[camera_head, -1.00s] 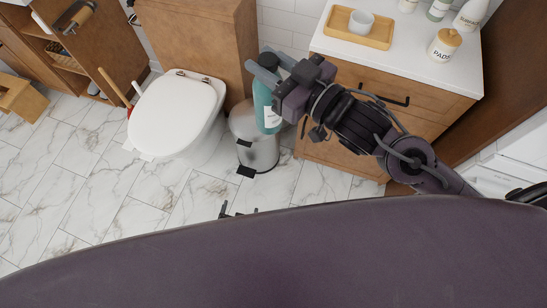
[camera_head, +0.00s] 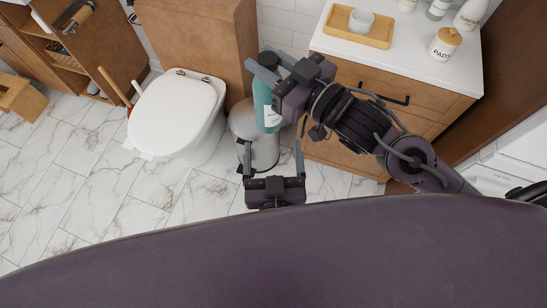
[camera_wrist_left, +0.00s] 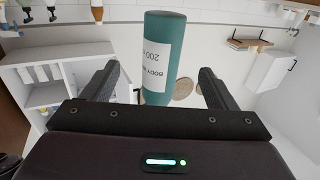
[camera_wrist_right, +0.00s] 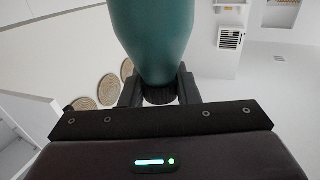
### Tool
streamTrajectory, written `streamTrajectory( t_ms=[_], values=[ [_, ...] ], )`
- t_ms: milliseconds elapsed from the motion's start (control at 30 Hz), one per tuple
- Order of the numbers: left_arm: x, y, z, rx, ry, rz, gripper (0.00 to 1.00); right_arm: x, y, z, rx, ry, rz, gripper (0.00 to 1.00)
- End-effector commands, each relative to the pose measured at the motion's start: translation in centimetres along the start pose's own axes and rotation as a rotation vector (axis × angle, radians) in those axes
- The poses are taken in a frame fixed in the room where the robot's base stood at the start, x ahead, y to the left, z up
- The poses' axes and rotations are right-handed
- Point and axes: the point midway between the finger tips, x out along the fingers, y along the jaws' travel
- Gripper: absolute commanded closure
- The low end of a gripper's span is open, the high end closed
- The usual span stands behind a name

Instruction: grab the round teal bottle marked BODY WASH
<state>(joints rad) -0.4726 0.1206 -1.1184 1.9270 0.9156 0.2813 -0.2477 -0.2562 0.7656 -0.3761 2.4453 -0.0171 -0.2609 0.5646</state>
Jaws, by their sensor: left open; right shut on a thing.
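The round teal bottle (camera_head: 267,108) hangs in the air in the head view, above the steel bin. My right gripper (camera_head: 265,68) is shut on its upper end. In the right wrist view the teal bottle (camera_wrist_right: 152,35) fills the top middle, its dark neck between the fingers. My left gripper (camera_head: 272,158) is open and empty below the bottle in the head view. In the left wrist view the bottle (camera_wrist_left: 162,82) lies between and beyond the open fingers (camera_wrist_left: 160,85), with its white label reading BODY WASH upside down. I see no left finger touching it.
A steel bin (camera_head: 258,150) stands on the floor behind the left gripper. A white toilet (camera_head: 176,112) is to the left. A wooden cabinet (camera_head: 350,160) at right carries a wooden tray (camera_head: 340,32) and a PADS jar (camera_head: 444,44).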

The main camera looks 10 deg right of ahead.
Motion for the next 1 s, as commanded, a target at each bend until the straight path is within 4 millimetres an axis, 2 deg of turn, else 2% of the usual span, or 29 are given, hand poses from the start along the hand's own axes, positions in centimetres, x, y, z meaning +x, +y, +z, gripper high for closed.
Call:
streamTrajectory(
  t_ms=[300,500,700,967,1000],
  values=[
    [6.2,0.0,-0.1,0.001,0.004,0.000,0.20,0.0,0.0,-0.2,-0.001,0.005,0.000,1.00],
    [9.1,0.0,0.0,0.001,0.001,0.000,0.20,0.0,0.0,-0.2,-0.001,0.005,0.000,1.00],
    [10.3,0.0,0.1,0.001,-0.001,0.001,0.20,0.0,0.0,-0.2,-0.001,0.005,0.000,1.00],
    [10.4,0.0,0.1,0.001,-0.001,0.001,0.20,0.0,0.0,-0.2,-0.001,0.005,0.000,1.00],
    [10.4,0.0,0.1,0.001,-0.001,0.001,0.23,0.0,0.0,-0.2,-0.001,0.005,0.000,1.00]
  ],
)
